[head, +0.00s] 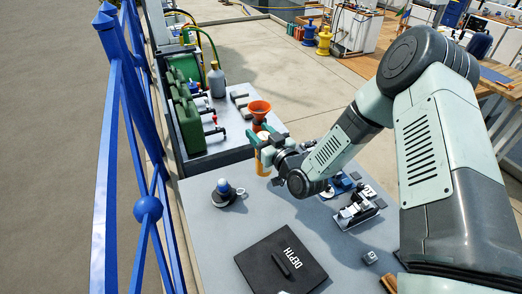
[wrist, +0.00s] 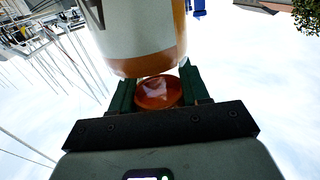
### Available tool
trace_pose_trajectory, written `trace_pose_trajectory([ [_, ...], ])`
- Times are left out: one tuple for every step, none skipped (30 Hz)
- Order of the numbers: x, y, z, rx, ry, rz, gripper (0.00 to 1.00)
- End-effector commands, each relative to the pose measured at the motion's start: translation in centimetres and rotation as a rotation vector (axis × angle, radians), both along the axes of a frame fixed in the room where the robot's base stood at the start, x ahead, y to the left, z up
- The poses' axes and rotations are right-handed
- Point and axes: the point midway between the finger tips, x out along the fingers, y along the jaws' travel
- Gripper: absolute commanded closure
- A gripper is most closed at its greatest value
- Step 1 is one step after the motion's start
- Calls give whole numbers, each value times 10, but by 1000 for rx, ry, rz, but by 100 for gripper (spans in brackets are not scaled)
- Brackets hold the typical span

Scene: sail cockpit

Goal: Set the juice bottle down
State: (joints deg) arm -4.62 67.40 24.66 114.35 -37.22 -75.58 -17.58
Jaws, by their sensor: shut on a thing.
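The juice bottle (head: 263,164) is orange and stands roughly upright over the far part of the grey table in the head view. In the wrist view the bottle (wrist: 140,40) is large at the top, with a white label and an orange band, and its red-orange cap (wrist: 158,92) shows between the fingers. My gripper (head: 262,139) is shut on the upper part of the bottle. Its dark green fingers (wrist: 158,90) lie on either side of the cap in the wrist view. I cannot tell whether the bottle's base touches the table.
The grey table (head: 215,235) has bare room at the left. Behind stand an orange funnel (head: 259,108) and green canisters (head: 189,123). A blue railing (head: 125,110) runs at left.

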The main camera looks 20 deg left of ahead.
Motion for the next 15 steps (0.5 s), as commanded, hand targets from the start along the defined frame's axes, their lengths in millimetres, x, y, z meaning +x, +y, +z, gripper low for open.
trace_pose_trajectory([
  [1, 0, -3, 2, -3, 0, 100],
  [1, 0, -6, 2, -3, 0, 100],
  [0, 0, -11, 1, -2, 0, 100],
  [0, 0, -16, 0, -1, 0, 100],
  [0, 0, -21, 0, 0, 0, 100],
  [0, 0, -28, -1, -1, -1, 100],
  [0, 0, -32, 0, -1, -1, 100],
  [0, 0, -36, 1, -1, -1, 100],
  [0, 0, -40, 1, -2, 0, 100],
  [0, 0, -42, 1, -3, 0, 100],
  [0, 0, -44, 1, -3, 0, 100],
  [0, 0, -45, 1, -5, 0, 100],
  [0, 0, -45, 1, -5, 0, 100],
  [0, 0, -45, 1, -5, 0, 100],
  [0, 0, -44, 1, -5, 0, 100],
])
